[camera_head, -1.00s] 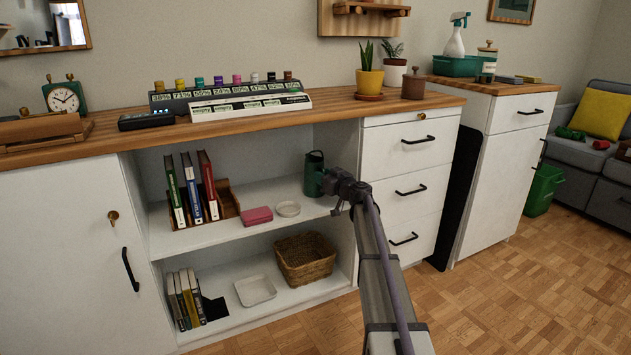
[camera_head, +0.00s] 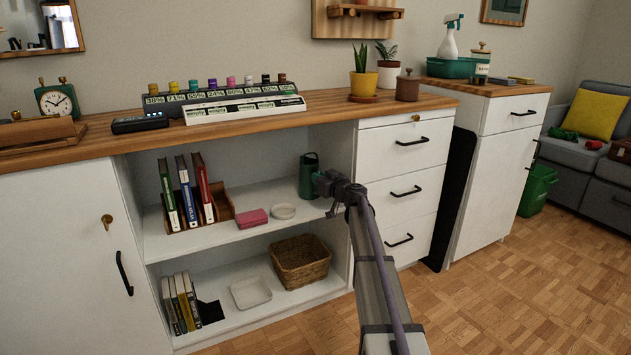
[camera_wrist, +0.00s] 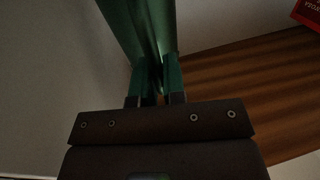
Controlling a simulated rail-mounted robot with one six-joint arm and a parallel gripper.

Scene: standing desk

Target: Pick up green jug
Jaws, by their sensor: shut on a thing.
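The green jug (camera_head: 308,172) stands upright on the upper shelf of the open cabinet, near its right wall. My gripper (camera_head: 318,182) reaches it from the right front and is shut on it. In the wrist view the jug (camera_wrist: 130,22) fills the top centre, and the fingertips of my gripper (camera_wrist: 155,88) close on its green part. The jug seems to rest on the shelf; its lower right side is partly hidden by my gripper.
Books in a wooden holder (camera_head: 222,205) stand further left. The wooden countertop (camera_head: 330,103) is above. A wicker basket (camera_head: 301,262) sits on the lower shelf.

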